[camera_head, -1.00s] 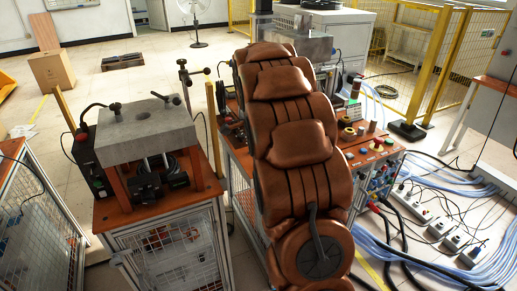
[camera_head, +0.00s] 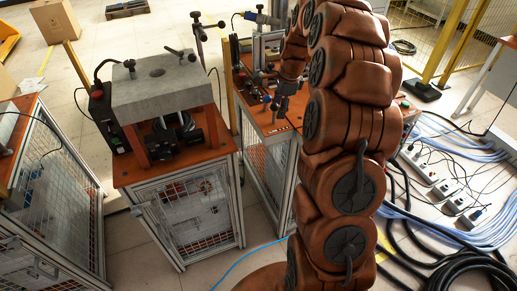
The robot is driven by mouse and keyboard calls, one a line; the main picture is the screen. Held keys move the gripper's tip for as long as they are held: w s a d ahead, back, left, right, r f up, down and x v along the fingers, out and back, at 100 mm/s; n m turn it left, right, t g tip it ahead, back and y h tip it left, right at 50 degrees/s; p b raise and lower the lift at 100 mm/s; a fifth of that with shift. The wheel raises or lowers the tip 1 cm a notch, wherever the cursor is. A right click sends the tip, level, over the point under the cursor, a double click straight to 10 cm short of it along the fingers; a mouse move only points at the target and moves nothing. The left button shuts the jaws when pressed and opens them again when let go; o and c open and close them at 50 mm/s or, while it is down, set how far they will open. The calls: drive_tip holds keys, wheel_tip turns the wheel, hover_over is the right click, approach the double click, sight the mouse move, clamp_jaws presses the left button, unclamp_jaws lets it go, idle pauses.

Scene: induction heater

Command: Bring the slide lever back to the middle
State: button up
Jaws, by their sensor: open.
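My arm, in brown padded covers, reaches up the middle of the head view and bends down over the orange-topped bench (camera_head: 262,127). My gripper (camera_head: 275,106) is at its far end, small and dark, low over the bench top, with its fingers apart. I see nothing held between them. Small dark fittings (camera_head: 243,76) stand on the bench just left of my gripper. I cannot tell for sure which of them is the slide lever, or whether my gripper touches it. My arm hides the right part of this bench.
A grey block on an orange-topped stand (camera_head: 155,85) is to the left. An upright post with a black-knobbed handle (camera_head: 199,40) rises behind it. Cables and power strips (camera_head: 440,190) lie on the right floor. A yellow mesh fence (camera_head: 455,45) stands behind.

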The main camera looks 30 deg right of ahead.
drive_tip(key=shift+d+y+p, duration=0.35)
drive_tip(key=shift+d+y, duration=0.05)
drive_tip(key=shift+y, duration=0.3)
drive_tip(key=shift+s+d+f+y, duration=0.1)
drive_tip(key=shift+d+f+y, duration=0.3)
drive_tip(key=shift+y, duration=0.3)
drive_tip(key=shift+d+r, duration=0.1)
drive_tip(key=shift+d, duration=0.05)
drive_tip(key=b+v, duration=0.2)
drive_tip(key=v, duration=0.6)
drive_tip(key=s+a+r+n, duration=0.1)
drive_tip(key=s+a+n, duration=0.15)
drive_tip(key=a, duration=0.35)
drive_tip(key=s+a+r+n+g, duration=0.1)
drive_tip(key=s+a+n, duration=0.15)
drive_tip(key=a, duration=0.25)
drive_tip(key=s+a+r+n, duration=0.1)
drive_tip(key=s+a+n, duration=0.15)
drive_tip(key=a, duration=0.35)
drive_tip(key=s+a+f+n+g+h, duration=0.1)
drive_tip(key=s+a+n+g, duration=0.1)
drive_tip(key=s+a+n, duration=0.6)
drive_tip(key=shift+s+a+f+h, duration=0.3)
drive_tip(key=shift+s+a, duration=0.65)
drive_tip(key=shift+s, duration=1.5)
drive_tip(key=shift+r, duration=0.1)
